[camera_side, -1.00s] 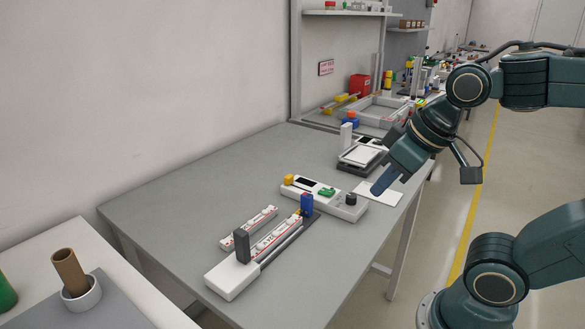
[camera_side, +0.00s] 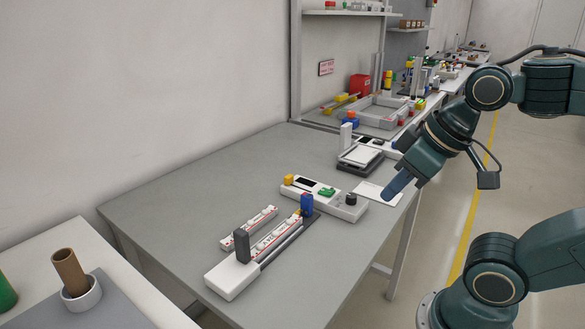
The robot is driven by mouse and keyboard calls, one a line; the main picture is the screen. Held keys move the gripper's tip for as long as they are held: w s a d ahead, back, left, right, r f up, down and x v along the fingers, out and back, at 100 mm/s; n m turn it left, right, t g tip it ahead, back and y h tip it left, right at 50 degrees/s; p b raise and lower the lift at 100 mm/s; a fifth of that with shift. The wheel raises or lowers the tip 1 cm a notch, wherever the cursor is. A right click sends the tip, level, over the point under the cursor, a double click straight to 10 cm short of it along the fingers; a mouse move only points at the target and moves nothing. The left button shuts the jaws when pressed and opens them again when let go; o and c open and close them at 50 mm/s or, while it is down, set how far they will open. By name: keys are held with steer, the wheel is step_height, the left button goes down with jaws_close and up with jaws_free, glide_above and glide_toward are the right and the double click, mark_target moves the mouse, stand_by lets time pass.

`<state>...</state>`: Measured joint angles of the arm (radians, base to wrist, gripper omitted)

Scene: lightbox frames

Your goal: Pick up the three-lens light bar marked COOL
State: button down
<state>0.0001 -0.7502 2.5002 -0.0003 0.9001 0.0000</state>
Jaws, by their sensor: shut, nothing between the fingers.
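Two light bars with white bodies and red markings lie near the front of the grey table (camera_side: 178,212). One light bar (camera_side: 250,226) lies loose on the tabletop. The other light bar (camera_side: 278,237) sits in a long fixture (camera_side: 232,278) with a dark grey block at its near end and a blue block at its far end. The lettering is too small to tell which one reads COOL. My gripper (camera_side: 388,198) is shut and empty, above the table's right edge by a white card, well to the right of both bars.
A white control box (camera_side: 326,197) with yellow, green and black knobs stands between the bars and my gripper. A scale-like device (camera_side: 360,157) stands behind the white card (camera_side: 372,192). The table's left part is bare.

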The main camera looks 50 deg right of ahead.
steer(key=c, duration=1)
jaws_free()
steer(key=shift+c, duration=0.2)
steer(key=w+d+m+g+y, duration=0.1)
steer(key=w+m+g+y, duration=0.15)
steer(key=w+m, duration=1)
steer(key=w+d+f+m+g+y, duration=0.1)
steer(key=w+d+f, duration=0.3)
steer(key=w, duration=0.4)
steer(key=w+d+f+m+g+y, duration=0.1)
steer(key=w+d+f+m+g, duration=0.1)
steer(key=w+d+f+m, duration=0.2)
steer(key=w+f, duration=0.3)
steer(key=shift+w+f, duration=0.25)
steer(key=shift+w, duration=0.15)
